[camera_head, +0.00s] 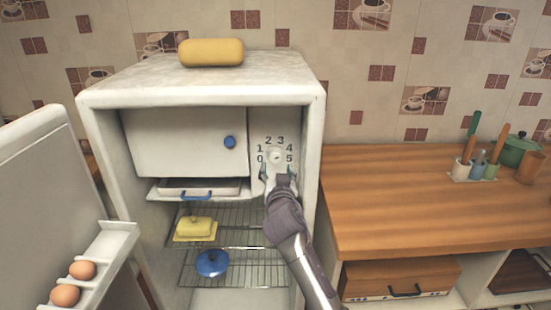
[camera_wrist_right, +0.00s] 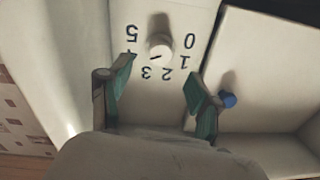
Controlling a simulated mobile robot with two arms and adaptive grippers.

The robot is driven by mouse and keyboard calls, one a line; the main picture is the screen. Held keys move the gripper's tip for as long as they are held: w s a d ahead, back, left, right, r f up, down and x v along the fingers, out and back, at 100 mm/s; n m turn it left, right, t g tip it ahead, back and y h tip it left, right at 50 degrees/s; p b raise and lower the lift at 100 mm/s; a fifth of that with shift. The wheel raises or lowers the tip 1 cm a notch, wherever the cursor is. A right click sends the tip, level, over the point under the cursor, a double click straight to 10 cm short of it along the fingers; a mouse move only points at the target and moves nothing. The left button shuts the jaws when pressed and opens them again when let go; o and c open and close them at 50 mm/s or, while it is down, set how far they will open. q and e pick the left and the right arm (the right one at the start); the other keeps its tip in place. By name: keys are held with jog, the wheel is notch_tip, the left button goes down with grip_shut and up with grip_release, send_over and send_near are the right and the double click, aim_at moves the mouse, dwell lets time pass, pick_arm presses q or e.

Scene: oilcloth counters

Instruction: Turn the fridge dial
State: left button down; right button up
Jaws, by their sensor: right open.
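The fridge dial (camera_head: 275,156) is a white round knob on a panel inside the open fridge (camera_head: 202,91), at the upper right. Black numbers 0 to 5 ring it. In the right wrist view the dial (camera_wrist_right: 159,46) appears upside down, with a dark mark on its face. My right gripper (camera_head: 278,172) is open just below the dial in the head view. In the wrist view its two green-padded fingers (camera_wrist_right: 160,80) stand apart, either side of the numbers, with nothing between them; contact with the dial is not visible. My left gripper is not in view.
A white freezer door (camera_head: 180,140) with a blue knob (camera_head: 229,142) is left of the dial. A butter dish (camera_head: 196,228) and blue pot (camera_head: 212,263) sit on wire shelves. The open fridge door (camera_head: 45,190) holds eggs. A wooden counter (camera_head: 420,200) is at right.

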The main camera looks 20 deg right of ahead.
aim_at(275, 158)
jog(key=shift+x, duration=2.8)
jog(key=c, duration=1.1)
jog(key=shift+c, duration=0.2)
jog(key=n, duration=0.4)
jog(key=shift+n+g+p, duration=0.3)
jog(key=shift+n+p, duration=0.25)
jog(key=shift+n, duration=1.75)
